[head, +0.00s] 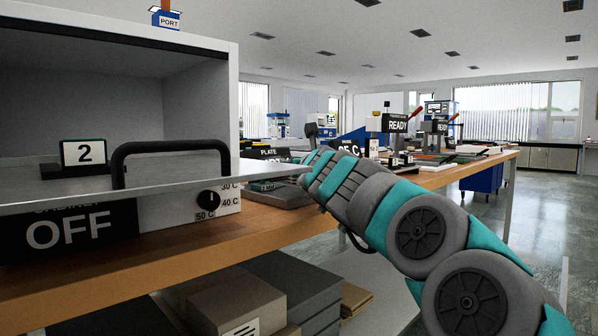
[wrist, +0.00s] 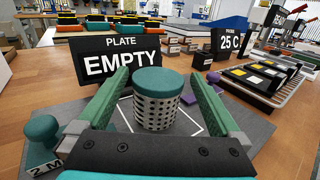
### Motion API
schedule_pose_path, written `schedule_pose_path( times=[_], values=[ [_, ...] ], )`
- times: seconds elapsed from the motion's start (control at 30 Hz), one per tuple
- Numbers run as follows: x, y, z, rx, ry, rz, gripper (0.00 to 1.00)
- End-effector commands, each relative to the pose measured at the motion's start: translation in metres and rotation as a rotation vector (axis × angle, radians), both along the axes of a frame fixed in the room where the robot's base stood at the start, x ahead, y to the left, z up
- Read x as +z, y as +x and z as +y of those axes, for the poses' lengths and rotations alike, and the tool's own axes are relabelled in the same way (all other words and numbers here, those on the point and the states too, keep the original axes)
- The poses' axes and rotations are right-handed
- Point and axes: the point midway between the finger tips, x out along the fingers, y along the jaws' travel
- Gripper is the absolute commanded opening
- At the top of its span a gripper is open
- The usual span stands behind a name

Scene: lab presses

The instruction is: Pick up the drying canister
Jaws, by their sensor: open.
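The drying canister (wrist: 157,103) shows in the wrist view. It is a perforated metal cylinder with a green lid, standing upright on a grey plate (wrist: 236,129) with white outline marks. My gripper (wrist: 160,82) is open, with one green finger on each side of the canister. The fingers are apart from each other, and I cannot tell whether either touches it. In the head view my arm reaches over the bench and hides the canister.
A sign reading PLATE EMPTY (wrist: 121,61) stands behind left of the canister. A green-topped weight (wrist: 41,140) is at left, and a purple block (wrist: 213,77) at right. A rack of small blocks (wrist: 262,78) stands further right. A cabinet with an OFF sign (head: 68,232) fills the head view's left.

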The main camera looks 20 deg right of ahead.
Motion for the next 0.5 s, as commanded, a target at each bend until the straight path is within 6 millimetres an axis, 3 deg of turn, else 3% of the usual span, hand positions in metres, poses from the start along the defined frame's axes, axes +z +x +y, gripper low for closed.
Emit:
schedule_pose_path(
  times=[0.3,0.5],
  values=[
    [-0.001,0.036,-0.007,-0.003,0.002,0.003,1.00],
    [-0.003,0.043,-0.008,-0.001,0.000,0.003,1.00]
  ],
)
